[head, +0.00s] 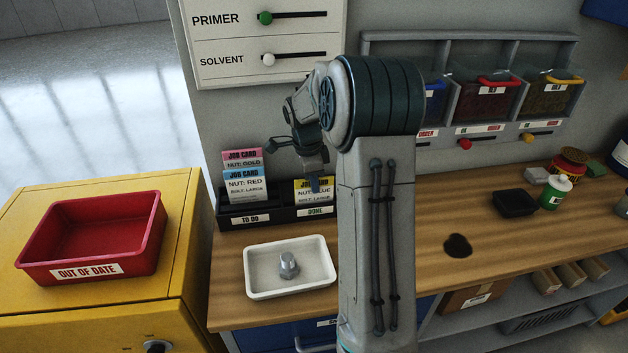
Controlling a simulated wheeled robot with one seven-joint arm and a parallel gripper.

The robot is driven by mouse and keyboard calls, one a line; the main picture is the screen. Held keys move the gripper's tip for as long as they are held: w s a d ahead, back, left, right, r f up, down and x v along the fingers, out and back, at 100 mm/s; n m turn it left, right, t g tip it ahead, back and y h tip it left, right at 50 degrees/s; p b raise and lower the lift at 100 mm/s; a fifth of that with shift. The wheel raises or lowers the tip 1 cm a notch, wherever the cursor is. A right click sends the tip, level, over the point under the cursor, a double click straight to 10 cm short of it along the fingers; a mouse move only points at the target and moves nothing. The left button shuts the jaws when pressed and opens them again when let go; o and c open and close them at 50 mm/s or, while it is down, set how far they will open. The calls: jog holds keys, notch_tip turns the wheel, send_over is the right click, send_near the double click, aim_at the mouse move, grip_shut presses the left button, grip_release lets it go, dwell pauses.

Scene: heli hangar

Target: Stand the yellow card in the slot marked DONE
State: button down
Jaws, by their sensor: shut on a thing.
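The yellow-topped job card (306,196) reads "JOB CARD" and "NUT: BLUE" as far as it shows. It is upright behind the front wall of the slot marked DONE (316,211), in the right part of the black card holder (282,215). My gripper (314,184) points down and is shut on the card's top edge. The gripper covers part of the card's text. The card's lower edge is hidden behind the slot's front, so I cannot tell whether it touches the bottom.
The TO DO slot (250,219) holds a blue card (244,186) with a pink card (242,158) behind it. A white tray (325,277) with a bolt (288,265) is in front. A red OUT OF DATE tray (150,255) stands left. A dark stain (457,246) marks the bench right of my arm.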

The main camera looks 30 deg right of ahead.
jog(key=shift+f, duration=0.1)
jog(key=c, duration=1.5)
grip_release()
jog(key=shift+c, duration=0.2)
jog(key=r, duration=0.3)
jog(key=a+r, duration=0.1)
jog(key=r, duration=0.7)
jog(key=shift+w+a+b, duration=0.15)
jog(key=shift+b, duration=0.2)
jog(key=s+a+r+n+t, duration=0.2)
jog(key=s+a+r+n, duration=0.1)
jog(key=s+a+n, duration=0.9)
jog(key=s+a+f+n, duration=0.1)
jog(key=s+f+n, duration=0.1)
jog(key=s+n, duration=0.1)
jog(key=s+f+n+t+y, duration=0.1)
jog(key=s+f+n, duration=0.1)
jog(key=s, duration=0.4)
jog(key=s+a+f+n, duration=0.1)
jog(key=s+n, duration=0.3)
jog(key=s, duration=0.1)
jog(key=shift+a+f, duration=0.3)
jog(key=shift+f, duration=0.1)
